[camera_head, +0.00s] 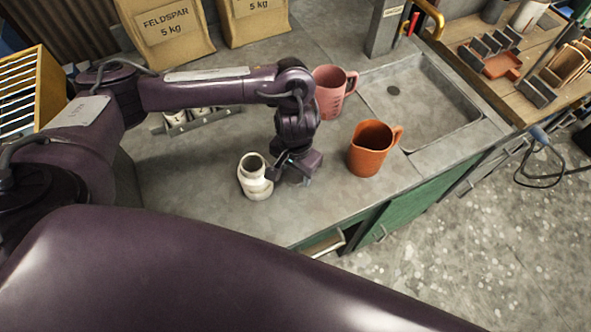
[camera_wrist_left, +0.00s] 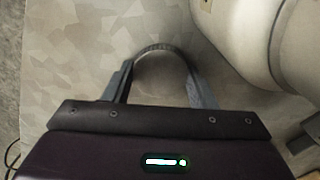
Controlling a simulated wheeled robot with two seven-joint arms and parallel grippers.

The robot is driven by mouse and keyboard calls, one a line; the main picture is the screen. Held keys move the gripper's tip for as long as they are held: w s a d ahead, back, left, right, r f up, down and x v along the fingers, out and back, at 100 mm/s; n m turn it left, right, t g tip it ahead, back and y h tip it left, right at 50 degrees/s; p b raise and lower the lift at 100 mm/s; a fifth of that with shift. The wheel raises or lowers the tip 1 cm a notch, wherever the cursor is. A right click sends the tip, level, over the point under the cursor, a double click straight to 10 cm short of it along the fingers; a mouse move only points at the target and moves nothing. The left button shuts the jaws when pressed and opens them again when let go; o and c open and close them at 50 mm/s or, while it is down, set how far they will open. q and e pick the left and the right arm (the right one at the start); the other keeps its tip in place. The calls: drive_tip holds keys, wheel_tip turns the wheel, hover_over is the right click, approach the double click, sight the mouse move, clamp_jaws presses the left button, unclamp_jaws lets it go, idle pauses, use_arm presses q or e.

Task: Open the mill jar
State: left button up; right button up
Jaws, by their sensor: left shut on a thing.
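The white mill jar (camera_head: 256,181) stands upright on the grey counter, its round dark mouth uncovered. In the left wrist view the jar's pale, rounded body (camera_wrist_left: 248,30) fills the upper right. My left gripper (camera_head: 298,177) is just right of the jar, pointing down. In the left wrist view its two fingers (camera_wrist_left: 160,82) are shut on a round piece with a dark, ridged rim (camera_wrist_left: 158,48), which looks like the jar's lid. Its face is hard to tell from the counter. My right gripper is not in view.
An orange jug (camera_head: 370,150) stands right of my left gripper, with a pink jug (camera_head: 331,94) behind. A sink (camera_head: 420,102) lies at the right. Feldspar bags (camera_head: 166,32) stand at the back. The counter (camera_head: 195,190) is clear left of the jar.

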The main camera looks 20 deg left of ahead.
sight(296, 174)
use_arm(q)
drive_tip(key=shift+f, duration=0.1)
drive_tip(key=o, duration=1.1)
drive_tip(key=shift+r+p, duration=1.75)
drive_tip(key=shift+r, duration=4.35)
